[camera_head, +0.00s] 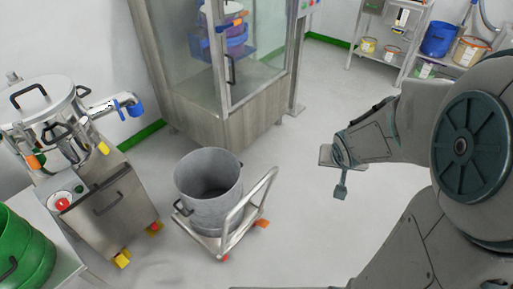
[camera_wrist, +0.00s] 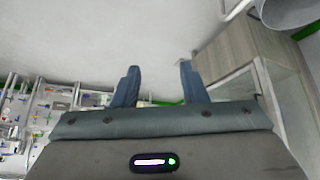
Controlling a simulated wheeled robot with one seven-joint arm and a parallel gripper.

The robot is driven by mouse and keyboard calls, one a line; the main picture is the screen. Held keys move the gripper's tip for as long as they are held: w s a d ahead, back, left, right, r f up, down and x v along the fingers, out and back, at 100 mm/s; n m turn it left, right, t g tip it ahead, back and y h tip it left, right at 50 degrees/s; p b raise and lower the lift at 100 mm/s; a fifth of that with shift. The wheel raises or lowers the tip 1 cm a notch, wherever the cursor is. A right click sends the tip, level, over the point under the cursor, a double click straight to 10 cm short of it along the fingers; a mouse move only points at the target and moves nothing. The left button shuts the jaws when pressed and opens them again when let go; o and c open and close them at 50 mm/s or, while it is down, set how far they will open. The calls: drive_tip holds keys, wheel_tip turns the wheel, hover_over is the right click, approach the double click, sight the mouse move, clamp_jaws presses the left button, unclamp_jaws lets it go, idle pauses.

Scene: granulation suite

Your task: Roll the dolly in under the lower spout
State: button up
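The dolly (camera_head: 238,232) is a low pale platform with an upright tubular handle (camera_head: 250,208) on its right side. A grey open-topped drum (camera_head: 208,190) stands upright on it, and the drum looks empty. In the wrist view the drum (camera_wrist: 290,10) and part of the handle (camera_wrist: 236,10) show at the top right. A metal spout (camera_head: 112,105) with a blue end sticks out from the steel machine at left, behind the dolly and apart from it. My gripper (camera_head: 341,184) is right of the handle, not touching it. The wrist view shows its fingers (camera_wrist: 159,72) apart with nothing between.
A green drum (camera_head: 25,250) is at the lower left. Shelves with buckets (camera_head: 440,40) are at the back right. The floor around the dolly is clear.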

drive_tip(key=w+f+t+y+b, duration=0.1)
drive_tip(key=w+f+y+b, duration=0.2)
drive_tip(key=f, duration=0.6)
drive_tip(key=m+t+y+b, duration=0.3)
drive_tip(key=m+y+b, duration=0.2)
drive_tip(key=y+b, duration=0.5)
approach(256, 189)
drive_tip(key=shift+y, duration=0.5)
drive_tip(key=x, duration=0.3)
drive_tip(key=f+b+x, duration=0.1)
drive_tip(key=x, duration=0.6)
drive_tip(key=shift+w+d+f, duration=0.1)
drive_tip(key=shift+w+f, duration=0.15)
drive_tip(key=shift+w, duration=0.1)
